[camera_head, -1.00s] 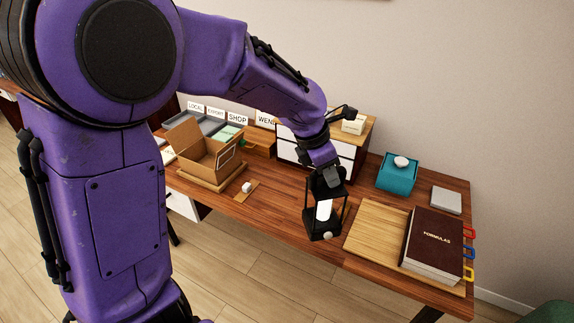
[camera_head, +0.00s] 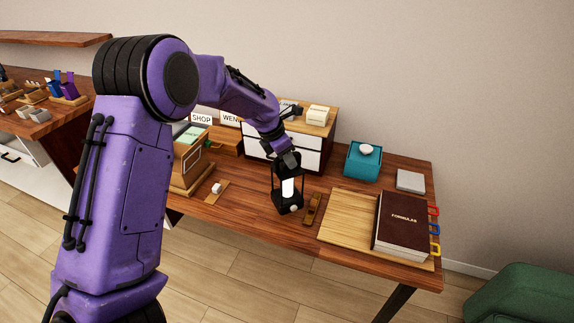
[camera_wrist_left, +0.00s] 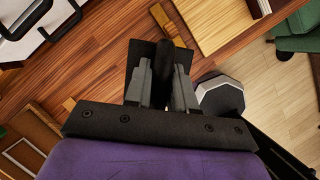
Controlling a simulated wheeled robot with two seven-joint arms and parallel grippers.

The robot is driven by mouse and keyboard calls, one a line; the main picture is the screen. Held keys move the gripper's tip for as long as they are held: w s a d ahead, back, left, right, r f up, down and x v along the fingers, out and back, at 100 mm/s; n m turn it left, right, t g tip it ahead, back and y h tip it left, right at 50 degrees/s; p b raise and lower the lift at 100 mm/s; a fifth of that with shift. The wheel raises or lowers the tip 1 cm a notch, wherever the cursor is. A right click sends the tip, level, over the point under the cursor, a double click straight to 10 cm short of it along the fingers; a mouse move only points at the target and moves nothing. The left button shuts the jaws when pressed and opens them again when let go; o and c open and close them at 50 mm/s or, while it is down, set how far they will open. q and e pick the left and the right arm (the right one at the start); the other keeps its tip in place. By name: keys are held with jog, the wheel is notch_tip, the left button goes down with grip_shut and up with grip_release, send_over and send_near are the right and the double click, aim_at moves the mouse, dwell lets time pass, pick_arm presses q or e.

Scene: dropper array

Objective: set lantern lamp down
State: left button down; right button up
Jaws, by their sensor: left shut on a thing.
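The lantern lamp (camera_head: 288,188) is a black frame with a white candle-like core, upright at the front of the wooden desk in the head view. My left gripper (camera_head: 288,160) is shut on its top from above. In the left wrist view the gripper (camera_wrist_left: 162,88) closes on a dark upright part, with the lantern's black top (camera_wrist_left: 142,56) behind it. I cannot tell whether the lantern's base touches the desk. My right gripper is in neither view.
A brass-brown stand (camera_head: 312,208) lies just right of the lantern. A wooden board (camera_head: 342,228) with a brown FORMULAS book (camera_head: 402,225) is further right. A teal box (camera_head: 363,160), grey block (camera_head: 410,181) and drawer cabinet (camera_head: 322,128) stand behind. A small white item (camera_head: 217,188) sits to the left.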

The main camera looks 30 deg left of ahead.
pick_arm(q)
jog(key=shift+w+a+f, duration=0.3)
jog(key=shift+w+f, duration=0.15)
jog(key=shift+f, duration=1.65)
jog(key=c, duration=0.9)
grip_release()
jog(key=shift+s, duration=0.1)
jog(key=shift+c, duration=0.2)
jog(key=v, duration=1.2)
